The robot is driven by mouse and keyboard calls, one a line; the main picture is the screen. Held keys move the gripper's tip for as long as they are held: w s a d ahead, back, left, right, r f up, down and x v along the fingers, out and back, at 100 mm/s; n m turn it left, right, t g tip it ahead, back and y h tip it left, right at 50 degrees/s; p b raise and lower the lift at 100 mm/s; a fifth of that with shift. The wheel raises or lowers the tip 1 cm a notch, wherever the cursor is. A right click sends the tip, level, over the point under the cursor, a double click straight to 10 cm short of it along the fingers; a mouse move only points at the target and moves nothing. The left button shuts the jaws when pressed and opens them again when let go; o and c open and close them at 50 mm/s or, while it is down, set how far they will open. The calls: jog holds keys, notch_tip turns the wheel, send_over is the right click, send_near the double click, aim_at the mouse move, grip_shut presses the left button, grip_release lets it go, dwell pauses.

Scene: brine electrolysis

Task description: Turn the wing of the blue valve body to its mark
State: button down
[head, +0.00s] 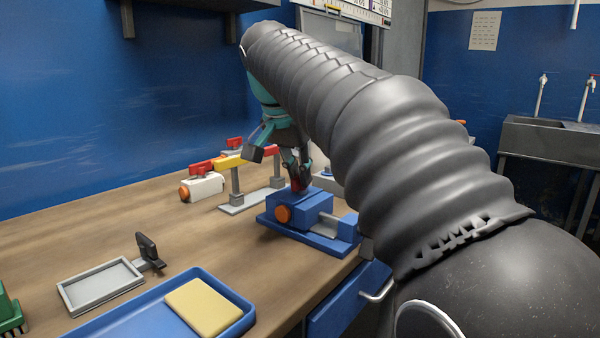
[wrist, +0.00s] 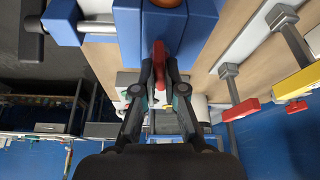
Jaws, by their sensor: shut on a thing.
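The blue valve body (head: 318,208) sits on its blue base near the right edge of the bench, with an orange round cap (head: 283,214) on its near end. Its red wing (wrist: 159,52) stands on top, between the fingertips of my gripper (wrist: 159,66). My gripper also shows in the head view (head: 297,178), reaching down onto the wing from above, shut on it. The blue body also fills the top of the wrist view (wrist: 191,28). I cannot make out the mark, and the fingers hide part of the wing.
A white valve body (head: 203,187) with an orange cap and red wing stands to the left. A blue tray (head: 238,299) with a yellow block and a small grey tray (head: 100,285) lie in front.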

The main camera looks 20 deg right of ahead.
jog(key=shift+m+g, duration=0.3)
jog(key=shift+m, duration=0.5)
jog(key=c, duration=1.2)
grip_release()
jog(key=shift+c, duration=0.2)
jog(key=shift+h, duration=0.3)
jog(key=v, duration=0.7)
jog(key=shift+r, duration=0.25)
